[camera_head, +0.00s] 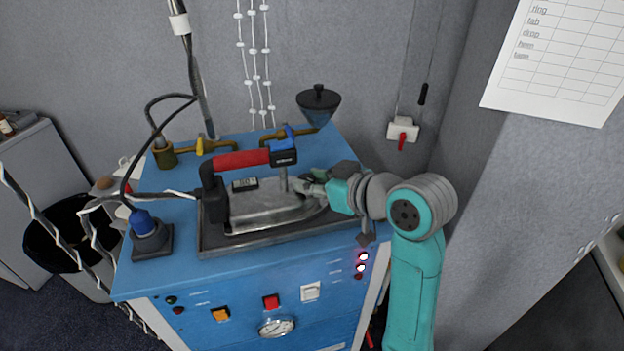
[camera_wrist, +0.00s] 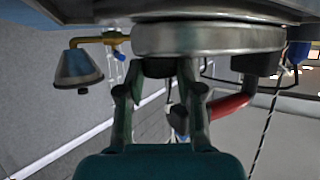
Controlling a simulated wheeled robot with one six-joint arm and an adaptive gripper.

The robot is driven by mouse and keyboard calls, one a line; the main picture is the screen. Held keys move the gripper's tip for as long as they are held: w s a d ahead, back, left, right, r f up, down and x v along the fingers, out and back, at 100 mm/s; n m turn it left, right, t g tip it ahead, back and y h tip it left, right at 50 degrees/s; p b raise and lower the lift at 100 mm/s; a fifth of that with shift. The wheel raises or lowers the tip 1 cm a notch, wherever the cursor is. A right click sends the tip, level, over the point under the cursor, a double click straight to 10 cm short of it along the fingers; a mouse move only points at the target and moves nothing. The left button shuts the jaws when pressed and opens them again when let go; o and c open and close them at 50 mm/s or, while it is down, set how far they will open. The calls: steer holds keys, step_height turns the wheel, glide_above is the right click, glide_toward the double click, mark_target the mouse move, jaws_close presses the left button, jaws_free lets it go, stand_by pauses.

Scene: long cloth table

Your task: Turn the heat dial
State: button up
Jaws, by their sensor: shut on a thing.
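The steam iron (camera_head: 265,209) lies on a dark rest on the blue machine. Its red handle (camera_head: 240,160) runs above its grey metal body. My gripper (camera_head: 305,187) reaches in from the right to the iron's front part, below the handle's blue and black end. In the wrist view, which is upside down, the two fingers stand either side of a short dark knob, the heat dial (camera_wrist: 160,67), against the iron's metal body (camera_wrist: 210,38). The fingers are shut on the dial. In the head view the fingertips and dial are mostly hidden. I cannot read the dial's setting.
The blue machine top (camera_head: 185,215) carries brass valves (camera_head: 208,146), a dark funnel (camera_head: 318,104) and a cable socket (camera_head: 148,234). Cables hang at the left. A wall stands close at the right.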

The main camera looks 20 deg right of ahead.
steer(key=c, duration=0.3)
steer(key=m+h, duration=0.2)
steer(key=a+m+t+h, duration=0.1)
steer(key=m+h, duration=0.1)
steer(key=shift+s+h, duration=0.1)
steer(key=shift+h, duration=0.3)
steer(key=shift+a+m+g+h, duration=0.1)
steer(key=shift+m+g+h, duration=0.2)
steer(key=shift+m+h, duration=1.4)
steer(key=shift+h, duration=0.4)
steer(key=o, duration=1.1)
steer(key=shift+o, duration=0.2)
